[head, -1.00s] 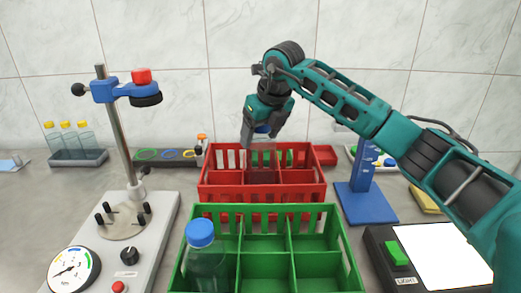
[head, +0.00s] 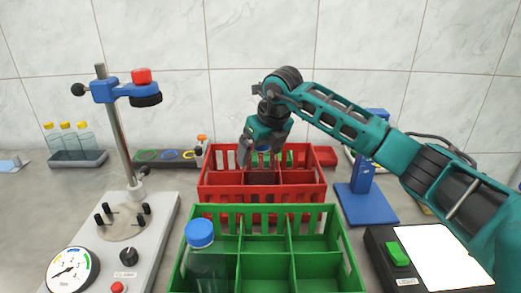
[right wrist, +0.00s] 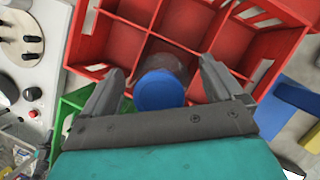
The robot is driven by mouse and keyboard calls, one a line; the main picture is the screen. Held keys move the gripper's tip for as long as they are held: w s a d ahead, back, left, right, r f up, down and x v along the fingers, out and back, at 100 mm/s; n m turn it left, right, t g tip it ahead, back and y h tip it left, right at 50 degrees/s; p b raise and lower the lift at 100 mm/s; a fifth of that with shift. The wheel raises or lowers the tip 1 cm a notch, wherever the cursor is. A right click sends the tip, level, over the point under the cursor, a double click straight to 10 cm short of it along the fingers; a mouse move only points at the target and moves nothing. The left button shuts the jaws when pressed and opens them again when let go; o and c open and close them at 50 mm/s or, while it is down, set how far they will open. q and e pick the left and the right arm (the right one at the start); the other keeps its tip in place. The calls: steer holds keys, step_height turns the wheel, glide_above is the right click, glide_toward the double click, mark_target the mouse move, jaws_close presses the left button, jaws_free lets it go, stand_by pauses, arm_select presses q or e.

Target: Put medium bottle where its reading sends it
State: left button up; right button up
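My right gripper (head: 262,158) is over the middle of the red crate (head: 262,193), pointing down. In the right wrist view the fingers are spread, with a gap on each side of the cap. The bottle's body is down in a middle compartment of the red crate, mostly hidden. Another blue-capped bottle (head: 204,262) stands in the left column of the green crate (head: 292,212). My left gripper is not in view.
A gauge station (head: 72,270) with a post and clamp stands at the left. A rack of yellow-capped bottles (head: 78,158) is at the back left. A blue stand (head: 366,203) and a light panel (head: 440,255) are at the right. The other green crate compartments look empty.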

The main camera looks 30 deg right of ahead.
steer(key=shift+r, duration=0.3)
steer(key=v, duration=1.1)
steer(key=shift+s+r+p, duration=0.1)
steer(key=shift+r+p, duration=0.3)
